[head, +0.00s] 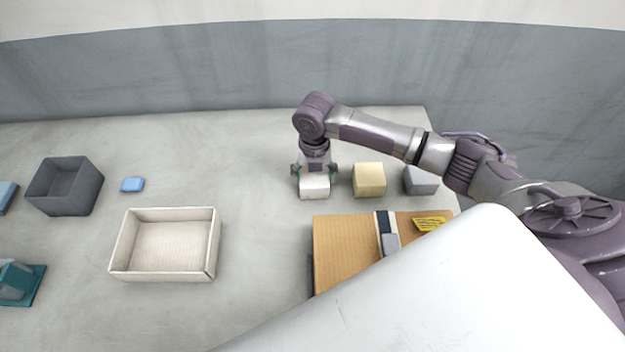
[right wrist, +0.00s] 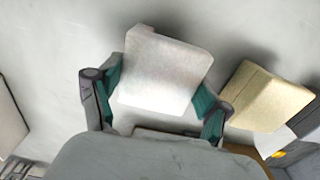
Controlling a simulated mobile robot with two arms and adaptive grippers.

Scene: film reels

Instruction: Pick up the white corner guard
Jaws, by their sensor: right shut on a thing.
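The white corner guard (head: 314,188) is at the middle of the table in the head view, just left of a yellow block. My right gripper (head: 315,171) comes down on it from behind and is shut on it. In the right wrist view the white corner guard (right wrist: 166,73) sits between the two teal finger pads of the right gripper (right wrist: 160,95). Whether it touches the table is hard to tell. My left gripper does not show.
A yellow block (head: 369,180) and a grey block (head: 421,180) stand to the right. A cardboard box (head: 345,250) lies in front. An open cream tray (head: 214,250), a dark grey bin (head: 65,190) and a small blue block (head: 132,184) are to the left.

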